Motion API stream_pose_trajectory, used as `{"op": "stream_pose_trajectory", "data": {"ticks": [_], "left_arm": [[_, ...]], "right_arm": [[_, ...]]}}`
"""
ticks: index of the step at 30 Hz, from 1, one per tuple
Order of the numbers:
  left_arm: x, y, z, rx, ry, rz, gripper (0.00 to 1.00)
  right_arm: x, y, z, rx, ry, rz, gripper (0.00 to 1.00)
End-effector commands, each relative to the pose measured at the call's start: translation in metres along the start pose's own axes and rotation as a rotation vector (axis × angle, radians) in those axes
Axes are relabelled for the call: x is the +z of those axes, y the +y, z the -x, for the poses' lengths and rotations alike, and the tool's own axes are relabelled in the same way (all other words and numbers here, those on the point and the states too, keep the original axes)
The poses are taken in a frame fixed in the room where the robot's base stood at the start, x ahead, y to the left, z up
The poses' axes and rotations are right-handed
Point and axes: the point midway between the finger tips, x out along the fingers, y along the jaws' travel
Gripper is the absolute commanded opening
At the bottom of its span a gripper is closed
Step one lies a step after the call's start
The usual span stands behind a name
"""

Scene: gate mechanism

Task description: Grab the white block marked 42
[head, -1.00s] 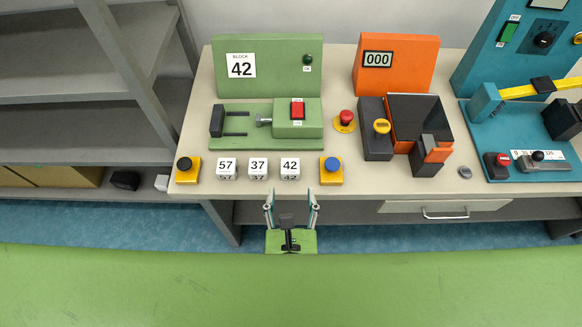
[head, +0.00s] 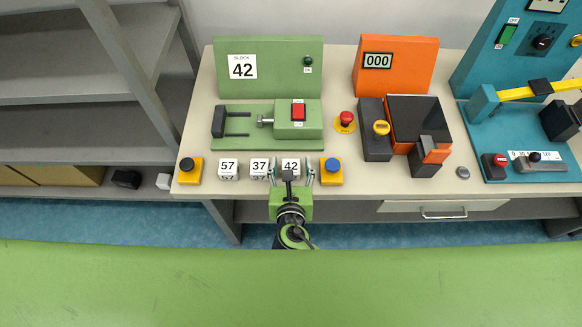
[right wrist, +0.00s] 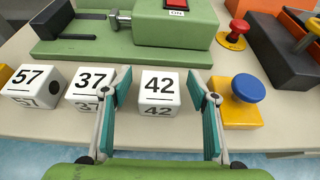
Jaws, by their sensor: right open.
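The white block marked 42 (head: 291,167) stands on the front part of the table, at the right end of a row of white blocks. In the right wrist view the block marked 42 (right wrist: 159,93) sits between my open fingers, with a gap on each side. My right gripper (head: 291,178) is open, its fingertips on either side of this block. The gripper also shows in the right wrist view (right wrist: 163,98), teal pads facing the block. The gripper hides the block's lower part in the head view. My left gripper is not in view.
Blocks marked 37 (head: 260,167) and 57 (head: 228,168) stand to the left; the left finger is close to 37. A yellow box with a blue button (head: 332,171) is close on the right. A green machine (head: 267,125) stands behind.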

Motion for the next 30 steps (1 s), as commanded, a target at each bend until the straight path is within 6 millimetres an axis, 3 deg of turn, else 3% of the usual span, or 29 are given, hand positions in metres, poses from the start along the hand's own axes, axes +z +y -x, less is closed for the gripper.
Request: {"op": "stream_pose_trajectory", "data": {"ticks": [5,10,11,23,30], "left_arm": [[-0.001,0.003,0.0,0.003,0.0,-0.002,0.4],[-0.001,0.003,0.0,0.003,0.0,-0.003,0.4],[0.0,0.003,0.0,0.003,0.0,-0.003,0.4],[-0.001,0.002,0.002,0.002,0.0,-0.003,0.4],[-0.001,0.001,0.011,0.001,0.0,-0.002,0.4]], "right_arm": [[0.0,0.0,0.0,0.0,0.0,-0.001,0.52],[0.0,0.0,0.0,0.0,0.0,0.0,0.07],[0.0,0.0,0.0,0.0,0.0,0.0,0.06],[0.006,0.001,0.003,0.001,-0.002,-0.001,0.06],[0.035,-0.003,0.019,0.001,-0.001,-0.002,0.06]]}}
